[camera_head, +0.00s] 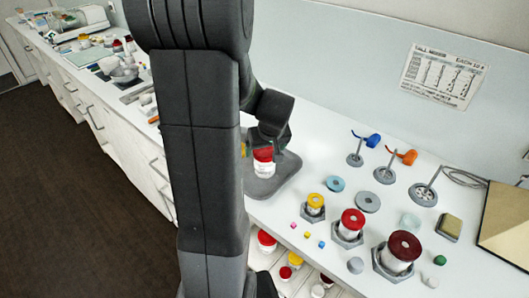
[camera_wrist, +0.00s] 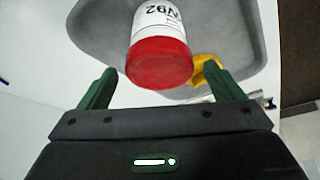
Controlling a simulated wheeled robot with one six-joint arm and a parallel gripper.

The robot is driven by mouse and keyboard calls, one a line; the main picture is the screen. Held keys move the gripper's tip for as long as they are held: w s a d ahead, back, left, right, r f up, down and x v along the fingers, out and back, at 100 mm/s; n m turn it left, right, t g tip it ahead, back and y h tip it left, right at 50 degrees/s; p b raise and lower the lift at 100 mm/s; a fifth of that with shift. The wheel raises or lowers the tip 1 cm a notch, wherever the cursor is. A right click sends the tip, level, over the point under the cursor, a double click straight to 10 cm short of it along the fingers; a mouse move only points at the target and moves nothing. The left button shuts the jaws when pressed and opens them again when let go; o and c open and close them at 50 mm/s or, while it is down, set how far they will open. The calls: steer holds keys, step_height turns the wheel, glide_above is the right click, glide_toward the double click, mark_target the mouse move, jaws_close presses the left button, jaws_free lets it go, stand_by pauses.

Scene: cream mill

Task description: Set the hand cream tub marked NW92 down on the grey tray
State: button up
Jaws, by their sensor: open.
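The hand cream tub (camera_wrist: 158,35) is white with a red lid, and its label reads "92" with part of a letter before it in the wrist view. It stands on the grey tray (camera_wrist: 225,40). In the head view the tub (camera_head: 264,168) is upright on the tray (camera_head: 287,172), with its top close under my gripper (camera_head: 268,138). In the wrist view the green fingers of my gripper (camera_wrist: 160,70) are spread wide, one on each side of the red lid, with gaps between. My arm hides part of the tray in the head view.
A yellow object (camera_wrist: 206,72) lies beside the tub, near one finger. To the right stand a yellow-lidded jar (camera_head: 315,203), a red-lidded jar (camera_head: 351,222) and a dark red one (camera_head: 400,250) in hexagonal holders. Small cubes (camera_head: 307,234) lie near the counter's front. More jars sit below.

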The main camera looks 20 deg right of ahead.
steer(key=v, duration=0.8)
